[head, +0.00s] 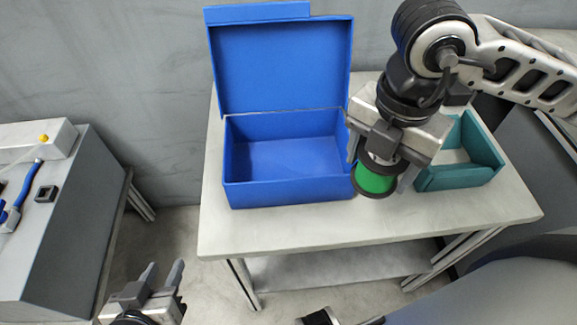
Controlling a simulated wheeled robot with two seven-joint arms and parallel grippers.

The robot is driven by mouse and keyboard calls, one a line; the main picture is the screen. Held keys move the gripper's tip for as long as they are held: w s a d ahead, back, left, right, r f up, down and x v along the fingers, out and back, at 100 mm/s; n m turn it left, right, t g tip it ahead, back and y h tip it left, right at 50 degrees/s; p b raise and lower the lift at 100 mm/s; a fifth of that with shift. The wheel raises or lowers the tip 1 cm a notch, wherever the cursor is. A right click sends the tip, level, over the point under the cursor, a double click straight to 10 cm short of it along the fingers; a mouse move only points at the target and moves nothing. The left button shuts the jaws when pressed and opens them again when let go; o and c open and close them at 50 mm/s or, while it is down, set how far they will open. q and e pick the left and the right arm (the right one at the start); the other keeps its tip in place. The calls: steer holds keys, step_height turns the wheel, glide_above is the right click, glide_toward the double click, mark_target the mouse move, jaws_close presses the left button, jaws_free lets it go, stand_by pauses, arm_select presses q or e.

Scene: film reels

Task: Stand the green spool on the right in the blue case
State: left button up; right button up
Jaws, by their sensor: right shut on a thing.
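The blue case (275,194) stands on the white table with its lid (282,65) raised at the back. The part of its inside that I see is empty. My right gripper (382,185) is shut on the green spool (375,179), which has dark rims. The spool is at the right of the case's front right corner, outside the case, and looks tilted. The fingers and wrist hide part of it. My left gripper (163,276) is at the bottom left, away from the table, with its fingers apart and nothing between them.
A teal open box (462,178) stands on the table (300,227) right of my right gripper, partly hidden by it. The table's front strip is clear. A grey cabinet (65,235) with a blue-handled item on top stands at the left.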

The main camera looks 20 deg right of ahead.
steer(key=shift+w+m, duration=0.15)
steer(key=shift+m, duration=0.15)
steer(key=w+f, duration=0.3)
steer(key=w, duration=0.1)
steer(key=w+a+f, duration=0.1)
steer(key=w+f, duration=0.2)
steer(key=w, duration=0.1)
steer(key=w+a+f, duration=0.1)
steer(key=w+f, duration=0.2)
steer(key=w, duration=0.2)
steer(key=shift+a+f, duration=0.15)
steer(key=shift+f, duration=0.05)
steer(key=shift+w+f, duration=0.2)
steer(key=shift+f, duration=0.1)
step_height(320, 180, down, 3)
